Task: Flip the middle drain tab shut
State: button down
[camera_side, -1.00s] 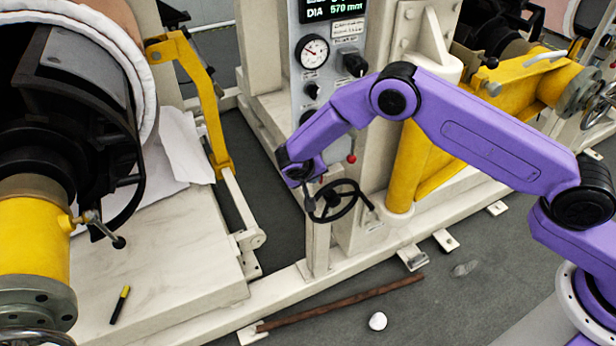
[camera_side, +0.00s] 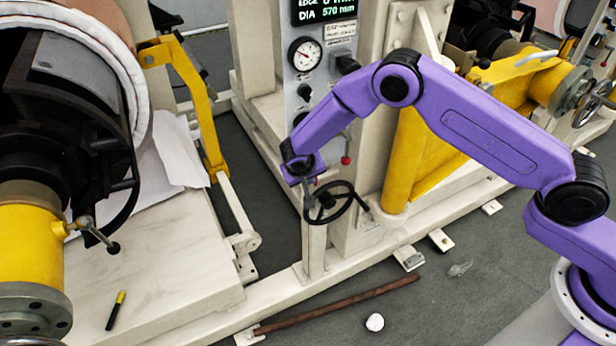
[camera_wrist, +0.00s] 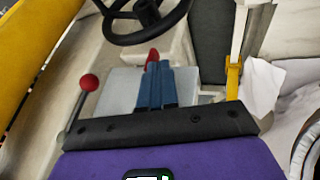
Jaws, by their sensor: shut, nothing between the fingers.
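I cannot pick out a drain tab for certain in either view. My gripper (camera_wrist: 154,85) shows in the wrist view as two dark blue fingers side by side, shut with nothing between them. A red piece (camera_wrist: 152,58) shows at their far end; I cannot tell whether it belongs to the fingers or lies beyond them. In the side view my gripper (camera_side: 308,190) points down, beside the black handwheel (camera_side: 335,202) and in front of the machine's pale frame. Its fingertips are small there, and contact cannot be told.
A red-knobbed lever (camera_side: 346,160) stands close to my gripper and also shows in the wrist view (camera_wrist: 88,82). A gauge panel (camera_side: 305,55) rises behind. A yellow arm (camera_side: 195,95) stands left. A brown rod (camera_side: 335,304) and white round object (camera_side: 375,322) lie on the floor.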

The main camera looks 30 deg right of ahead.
jog(key=shift+d+r+m+y, duration=0.2)
jog(key=shift+d+y, duration=0.2)
jog(key=shift+y, duration=0.55)
jog(key=shift+d+r+m+y, duration=0.15)
jog(key=shift+d+y, duration=0.25)
jog(key=shift+y, duration=0.55)
dwell(0.5)
jog(key=shift+w+d+y, duration=0.1)
jog(key=shift+d+y, duration=0.05)
jog(key=shift+y, duration=0.25)
jog(key=shift+w+d+m+y, duration=0.2)
jog(key=shift+d+m+y, duration=0.05)
jog(key=shift+y, duration=0.55)
jog(key=shift+d+y, duration=0.1)
jog(key=shift+y, duration=0.4)
jog(key=shift+s+y, duration=0.25)
jog(key=shift+y, duration=0.15)
jog(key=shift+r, duration=0.1)
jog(key=shift+r, duration=0.7)
